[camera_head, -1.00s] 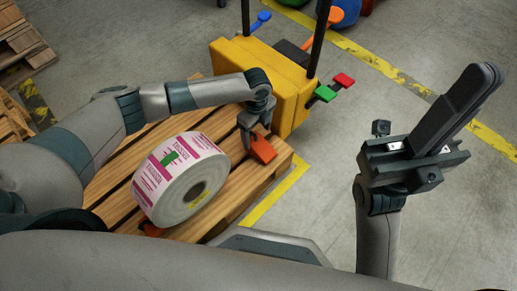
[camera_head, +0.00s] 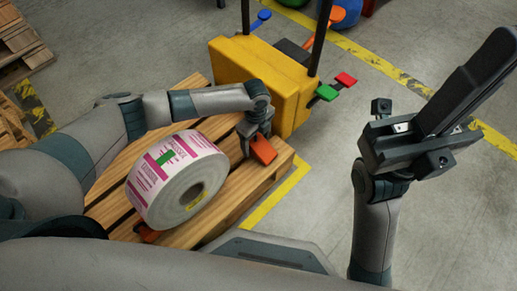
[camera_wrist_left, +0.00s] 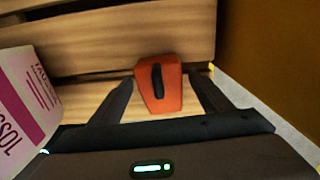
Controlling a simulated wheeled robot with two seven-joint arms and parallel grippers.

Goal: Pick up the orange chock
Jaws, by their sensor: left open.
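The orange chock (camera_head: 263,150) lies on the wooden pallet (camera_head: 238,205), right of the big label roll (camera_head: 178,180). A second orange piece (camera_head: 147,234) is mostly hidden under the roll's left side. My right gripper (camera_head: 478,80) is raised at the right, away from the pallet; its finger gap does not show clearly.
A yellow machine body (camera_head: 262,80) with dark posts stands just behind the left gripper. Green (camera_head: 327,93) and red (camera_head: 345,79) pedals stick out at its right. The label roll is close left of the gripper.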

